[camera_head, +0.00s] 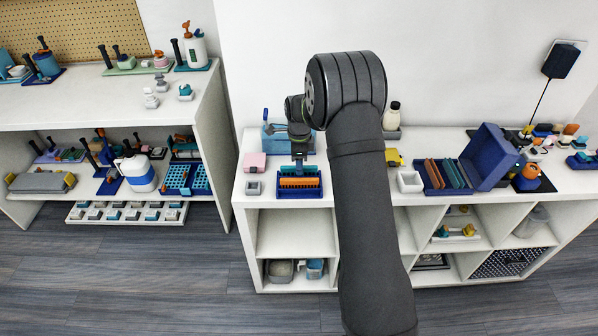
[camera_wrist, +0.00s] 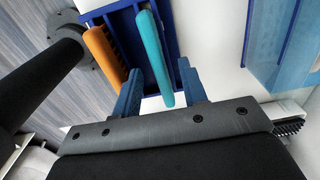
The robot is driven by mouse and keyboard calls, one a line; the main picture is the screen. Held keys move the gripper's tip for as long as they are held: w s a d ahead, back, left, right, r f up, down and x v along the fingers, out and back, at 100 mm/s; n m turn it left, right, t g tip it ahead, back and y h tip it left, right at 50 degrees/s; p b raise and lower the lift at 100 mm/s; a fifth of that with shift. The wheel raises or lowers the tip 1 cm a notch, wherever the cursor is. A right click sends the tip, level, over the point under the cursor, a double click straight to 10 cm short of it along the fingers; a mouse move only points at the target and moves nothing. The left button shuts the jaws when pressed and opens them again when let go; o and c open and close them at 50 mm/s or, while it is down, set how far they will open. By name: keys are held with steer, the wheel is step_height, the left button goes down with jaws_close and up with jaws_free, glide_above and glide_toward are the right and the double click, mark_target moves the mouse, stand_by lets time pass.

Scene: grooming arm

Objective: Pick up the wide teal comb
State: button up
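The wide teal comb (camera_wrist: 153,55) stands in a dark blue holder (camera_wrist: 112,8) beside an orange comb (camera_wrist: 103,55). In the wrist view the teal comb lies between the two blue fingers of my gripper (camera_wrist: 160,88), with a gap on each side. My gripper is open. In the head view my gripper (camera_head: 299,158) is just above the back of the blue holder (camera_head: 300,193) on the white shelf top. The orange comb (camera_head: 299,183) shows at the holder's front, and a teal strip of comb (camera_head: 298,169) shows behind it.
A blue caddy (camera_head: 272,140) stands behind the holder, and its translucent wall (camera_wrist: 290,50) is close on the right in the wrist view. A pink box (camera_head: 255,162) and a grey box (camera_head: 254,187) stand to the left. A white box (camera_head: 410,181) is to the right.

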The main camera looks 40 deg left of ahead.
steer(key=shift+f, duration=0.25)
jaws_close()
steer(key=shift+r, duration=0.2)
steer(key=shift+r, duration=0.25)
steer(key=r, duration=0.4)
steer(key=shift+w+d, duration=0.2)
steer(key=shift+d, duration=0.2)
steer(key=w+d+r, duration=0.4)
steer(key=d+r, duration=0.2)
steer(key=d, duration=0.4)
